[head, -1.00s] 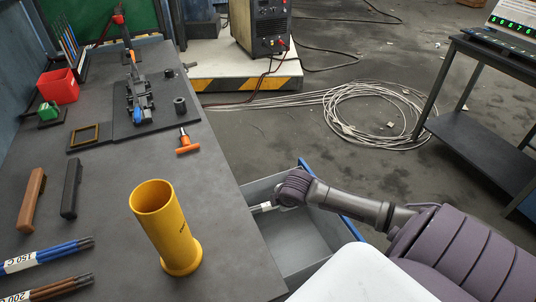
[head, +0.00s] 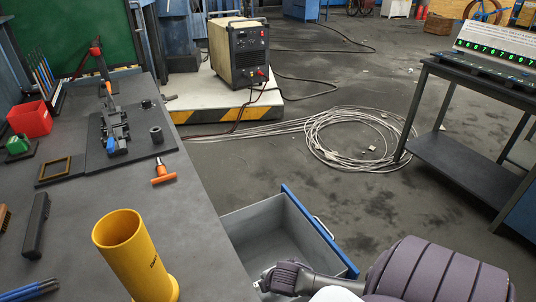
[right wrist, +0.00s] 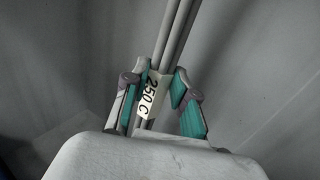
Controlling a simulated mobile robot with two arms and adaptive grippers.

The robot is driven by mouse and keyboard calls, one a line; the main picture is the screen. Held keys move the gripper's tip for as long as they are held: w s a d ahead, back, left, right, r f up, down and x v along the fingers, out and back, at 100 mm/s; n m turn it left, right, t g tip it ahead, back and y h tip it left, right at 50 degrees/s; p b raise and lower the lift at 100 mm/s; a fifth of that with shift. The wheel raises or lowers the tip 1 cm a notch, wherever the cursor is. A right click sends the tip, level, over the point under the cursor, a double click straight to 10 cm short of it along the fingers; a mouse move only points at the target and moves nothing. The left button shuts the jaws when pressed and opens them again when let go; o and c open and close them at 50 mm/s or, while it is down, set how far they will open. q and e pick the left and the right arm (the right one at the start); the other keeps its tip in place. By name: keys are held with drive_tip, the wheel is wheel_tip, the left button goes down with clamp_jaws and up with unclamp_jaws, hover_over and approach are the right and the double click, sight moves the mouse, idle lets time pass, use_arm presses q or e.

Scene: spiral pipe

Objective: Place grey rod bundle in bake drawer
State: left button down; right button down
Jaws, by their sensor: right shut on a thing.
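The grey rod bundle (right wrist: 172,50) with a white "250 C" label (right wrist: 150,95) stands between the fingers of my right gripper (right wrist: 160,88) in the right wrist view. The gripper is shut on it at the label. In the head view my right gripper (head: 262,284) is low in the picture, at the near end of the open drawer (head: 270,235). The drawer has grey walls and a blue front (head: 318,230), and its visible inside looks empty. The rods are hard to make out in the head view. My left gripper is not in view.
A yellow tube (head: 135,255) stands on the dark bench (head: 190,225) left of the drawer. Blue rods (head: 30,290), a black bar (head: 36,225) and an orange-handled tool (head: 163,174) lie on the bench. Coiled cable (head: 355,140) lies on the floor beyond.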

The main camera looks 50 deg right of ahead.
drive_tip(key=shift+f, duration=0.25)
drive_tip(key=shift+f, duration=0.15)
drive_tip(key=shift+f, duration=0.4)
drive_tip(key=c, duration=0.9)
unclamp_jaws()
drive_tip(key=shift+f, duration=0.1)
drive_tip(key=shift+r, duration=0.55)
drive_tip(key=p+v, duration=0.3)
drive_tip(key=v, duration=0.9)
drive_tip(key=shift+r, duration=0.1)
